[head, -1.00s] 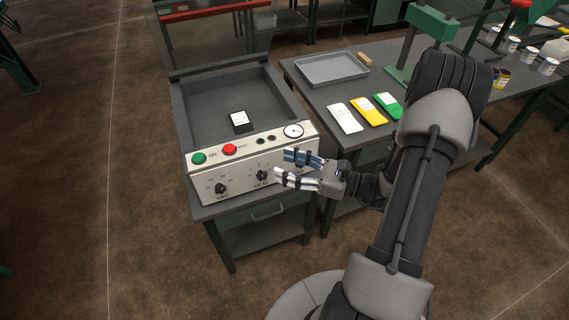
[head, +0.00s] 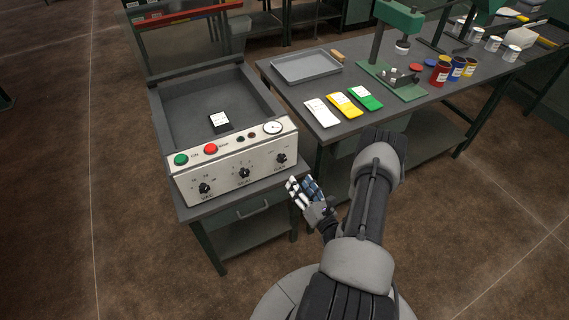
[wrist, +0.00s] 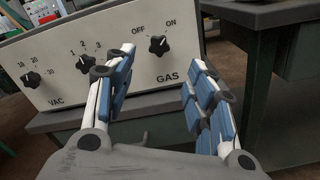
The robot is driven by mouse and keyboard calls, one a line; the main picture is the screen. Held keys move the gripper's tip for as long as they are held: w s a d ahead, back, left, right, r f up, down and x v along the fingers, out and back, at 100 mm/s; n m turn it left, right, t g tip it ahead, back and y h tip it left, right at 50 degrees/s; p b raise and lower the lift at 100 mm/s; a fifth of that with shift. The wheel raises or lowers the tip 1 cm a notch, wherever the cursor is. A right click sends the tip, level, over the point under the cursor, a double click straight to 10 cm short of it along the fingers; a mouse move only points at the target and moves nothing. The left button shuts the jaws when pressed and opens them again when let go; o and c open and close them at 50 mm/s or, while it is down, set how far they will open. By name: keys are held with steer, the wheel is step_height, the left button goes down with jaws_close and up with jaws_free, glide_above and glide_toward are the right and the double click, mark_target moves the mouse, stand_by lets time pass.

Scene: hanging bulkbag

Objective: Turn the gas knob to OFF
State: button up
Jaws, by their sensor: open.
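The gas knob (wrist: 158,45) is a black knob on the right of the white control panel, above the word GAS, with OFF marked at its upper left and ON at its upper right. I cannot tell surely which mark it points to. It also shows in the head view (head: 281,158). My gripper (wrist: 160,62) is open and empty, with blue-padded fingers apart on either side of the knob in the wrist view. In the head view my gripper (head: 299,184) is below and right of the knob, apart from the panel.
The control panel (head: 225,175) also carries the SEAL knob (head: 244,173), the VAC knob (head: 205,189), a green button (head: 180,160), a red button (head: 210,149) and a gauge (head: 273,128). A workbench (head: 395,125) stands right of the machine.

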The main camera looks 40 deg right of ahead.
mark_target(283, 160)
steer(key=b+x, duration=0.2)
steer(key=x, duration=0.9)
steer(key=shift+w, duration=0.3)
steer(key=c, duration=1.1)
steer(key=shift+o, duration=0.2)
